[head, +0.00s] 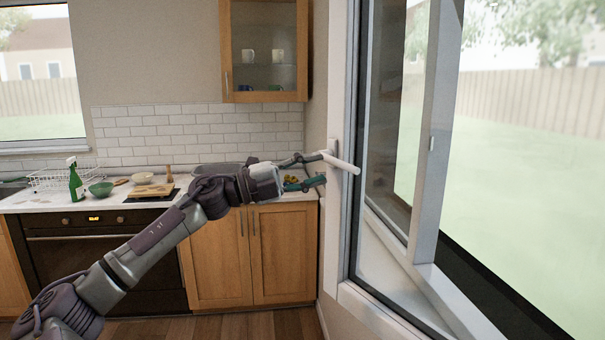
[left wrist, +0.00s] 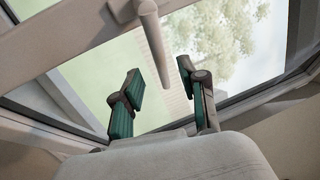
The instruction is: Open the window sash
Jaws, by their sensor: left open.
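The window sash (head: 338,95) is a tall white frame with glass at the right of the head view. It seems to stand at an angle to the other white frame part (head: 436,120); I cannot tell how far it is open. Its white lever handle (head: 342,162) points sideways to the right. My left gripper (head: 322,170) is open at the handle, with its fingertips close to it. In the left wrist view the handle (left wrist: 154,45) reaches down between the spread green-padded fingers of that gripper (left wrist: 162,85). I cannot tell whether they touch. My right gripper is not in view.
Behind my left arm is a counter (head: 110,200) with a green spray bottle (head: 76,182), a dish rack and bowls. A glass-door wall cabinet (head: 264,50) hangs above. The window's white sill (head: 375,315) is low on the right. Wooden floor shows below.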

